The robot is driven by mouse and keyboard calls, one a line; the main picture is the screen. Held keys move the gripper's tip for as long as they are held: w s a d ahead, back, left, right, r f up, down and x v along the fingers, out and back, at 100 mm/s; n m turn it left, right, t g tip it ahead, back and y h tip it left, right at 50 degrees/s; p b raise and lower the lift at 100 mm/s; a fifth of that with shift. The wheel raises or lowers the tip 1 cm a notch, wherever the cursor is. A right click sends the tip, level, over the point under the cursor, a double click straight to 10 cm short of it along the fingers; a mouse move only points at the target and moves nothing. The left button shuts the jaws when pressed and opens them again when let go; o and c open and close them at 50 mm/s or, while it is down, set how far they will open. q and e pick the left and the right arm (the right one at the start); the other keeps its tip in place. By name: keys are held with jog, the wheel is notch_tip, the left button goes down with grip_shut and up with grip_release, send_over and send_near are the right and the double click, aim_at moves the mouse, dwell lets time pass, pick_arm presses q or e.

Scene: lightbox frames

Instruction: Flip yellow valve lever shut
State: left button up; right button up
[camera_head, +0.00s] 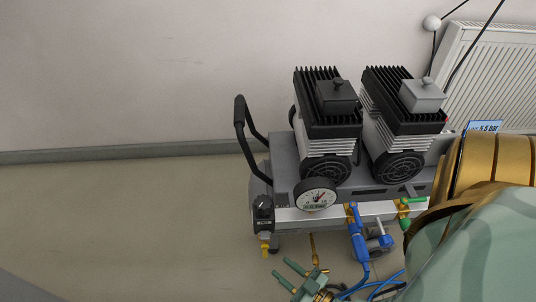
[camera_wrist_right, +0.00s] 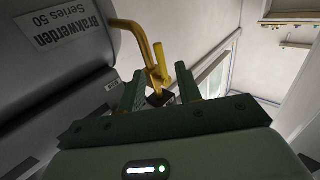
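In the right wrist view a yellow pipe leaves the grey tank and bends down to the yellow valve lever (camera_wrist_right: 161,63), with a dark part below it. My right gripper (camera_wrist_right: 158,80) is open there, one green finger on each side of the lever's line of sight; contact cannot be told. In the head view my right gripper (camera_head: 280,268) is at the bottom centre, its fingers apart and empty. A thin yellow-brass piece (camera_head: 313,248) hangs below the compressor (camera_head: 350,212) just behind it. My left gripper is not in view.
A dial gauge (camera_head: 316,195), black regulator (camera_head: 263,213) with yellow fitting (camera_head: 265,245), blue coupling (camera_head: 358,232) and green coupling (camera_head: 404,218) crowd the compressor's front. Blue hoses (camera_head: 383,285) lie right of my right gripper. Floor at left is clear.

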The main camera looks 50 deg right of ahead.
aim_at(265, 251)
jog(key=w, duration=0.6)
jog(key=shift+w+d+b, duration=0.15)
jog(key=shift+d+b, duration=0.1)
jog(key=shift+b, duration=0.15)
grip_shut()
